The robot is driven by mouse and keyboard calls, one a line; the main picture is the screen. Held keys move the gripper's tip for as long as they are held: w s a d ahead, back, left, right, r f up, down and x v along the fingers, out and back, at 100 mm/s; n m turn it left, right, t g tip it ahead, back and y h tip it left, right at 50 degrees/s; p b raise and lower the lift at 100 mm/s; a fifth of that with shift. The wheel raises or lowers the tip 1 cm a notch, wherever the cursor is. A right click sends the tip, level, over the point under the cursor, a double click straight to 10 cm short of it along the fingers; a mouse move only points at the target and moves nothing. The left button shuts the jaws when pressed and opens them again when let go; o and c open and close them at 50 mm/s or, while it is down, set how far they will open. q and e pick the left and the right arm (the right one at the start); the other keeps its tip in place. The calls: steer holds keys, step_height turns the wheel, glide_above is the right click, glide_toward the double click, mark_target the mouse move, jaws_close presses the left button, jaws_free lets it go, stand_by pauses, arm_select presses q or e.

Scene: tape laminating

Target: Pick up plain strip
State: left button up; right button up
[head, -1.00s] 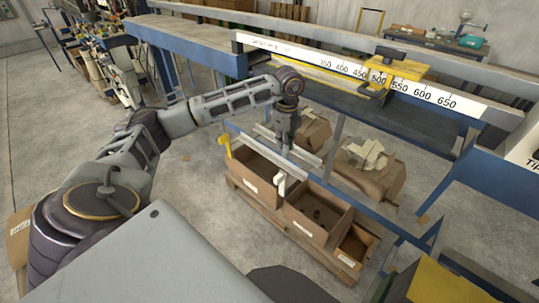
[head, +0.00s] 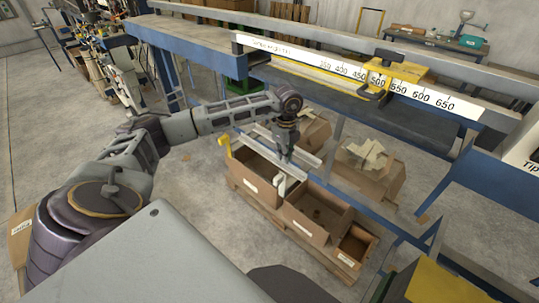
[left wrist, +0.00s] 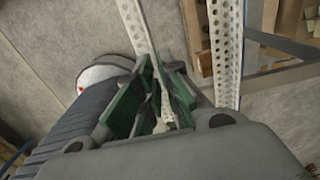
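Two pale metal strips lie side by side above the cardboard boxes in the head view, one far (head: 312,159) and one near (head: 262,164). My left gripper (head: 284,160) points down at the strips from above. In the left wrist view, one pale strip (left wrist: 134,22) runs down between the green fingers of my left gripper (left wrist: 160,92). The fingers look spread, with the strip between them. A second strip with clear rows of holes (left wrist: 228,50) lies to the right, outside the fingers. My right gripper is not in view.
Open cardboard boxes (head: 316,232) stand on a pallet under the strips. A blue bench with a numbered ruler (head: 400,84) and yellow stop (head: 397,71) stands behind. Bare floor lies to the left.

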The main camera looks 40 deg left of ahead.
arm_select(q)
steer(key=shift+f, duration=1.05)
jaws_close()
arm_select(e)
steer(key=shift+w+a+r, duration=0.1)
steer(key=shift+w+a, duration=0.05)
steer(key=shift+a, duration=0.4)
arm_select(q)
steer(key=shift+r, duration=0.15)
step_height(320, 180, up, 9)
steer(key=shift+f+b, duration=0.1)
steer(key=shift+b, duration=0.25)
steer(key=shift+r, duration=0.5)
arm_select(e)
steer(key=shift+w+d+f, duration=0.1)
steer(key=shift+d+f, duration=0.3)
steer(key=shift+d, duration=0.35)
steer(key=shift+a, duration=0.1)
